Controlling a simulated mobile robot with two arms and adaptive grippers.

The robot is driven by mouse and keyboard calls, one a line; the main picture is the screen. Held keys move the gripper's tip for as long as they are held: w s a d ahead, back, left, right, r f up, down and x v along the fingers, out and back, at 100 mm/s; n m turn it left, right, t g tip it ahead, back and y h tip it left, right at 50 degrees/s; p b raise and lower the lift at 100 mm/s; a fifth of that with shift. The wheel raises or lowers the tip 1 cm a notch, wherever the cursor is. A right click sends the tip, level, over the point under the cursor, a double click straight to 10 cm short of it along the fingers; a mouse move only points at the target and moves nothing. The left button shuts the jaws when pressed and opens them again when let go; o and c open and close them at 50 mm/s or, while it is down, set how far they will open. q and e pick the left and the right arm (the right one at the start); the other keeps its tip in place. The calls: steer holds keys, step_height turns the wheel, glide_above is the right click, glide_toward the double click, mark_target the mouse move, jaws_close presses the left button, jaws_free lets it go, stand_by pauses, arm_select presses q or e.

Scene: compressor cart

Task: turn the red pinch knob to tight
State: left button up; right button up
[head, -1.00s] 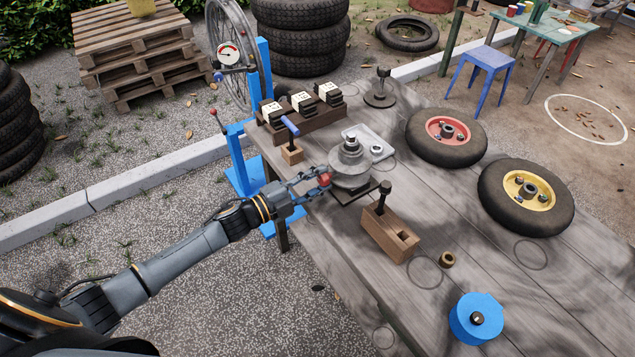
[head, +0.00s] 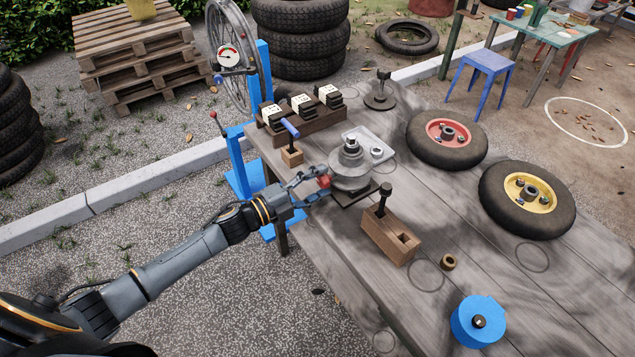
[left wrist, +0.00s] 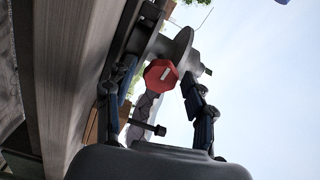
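The red pinch knob (head: 323,182) sits on the near left side of a grey metal stepped assembly (head: 350,166) on the bench. In the left wrist view the knob (left wrist: 161,76) is a red faceted disc with a short white mark that lies slanted across its face. My left gripper (head: 326,182) has one finger on each side of the knob. In the wrist view the fingers (left wrist: 160,95) stand apart, with a visible gap between them and the knob. Nothing is held. My right gripper is not in view.
A wooden block with a black-topped pin (head: 388,235) stands just right of the assembly. A small block with a blue handle (head: 291,148) stands behind the left gripper. Two wheels (head: 447,138), a brass ring (head: 448,262) and a blue cylinder (head: 478,320) lie farther right.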

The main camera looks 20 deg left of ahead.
arm_select(q)
steer(key=shift+s+a, duration=0.15)
steer(key=shift+s, duration=0.05)
steer(key=v, duration=1.1)
steer(key=shift+s+a, duration=0.2)
steer(key=shift+a, duration=0.05)
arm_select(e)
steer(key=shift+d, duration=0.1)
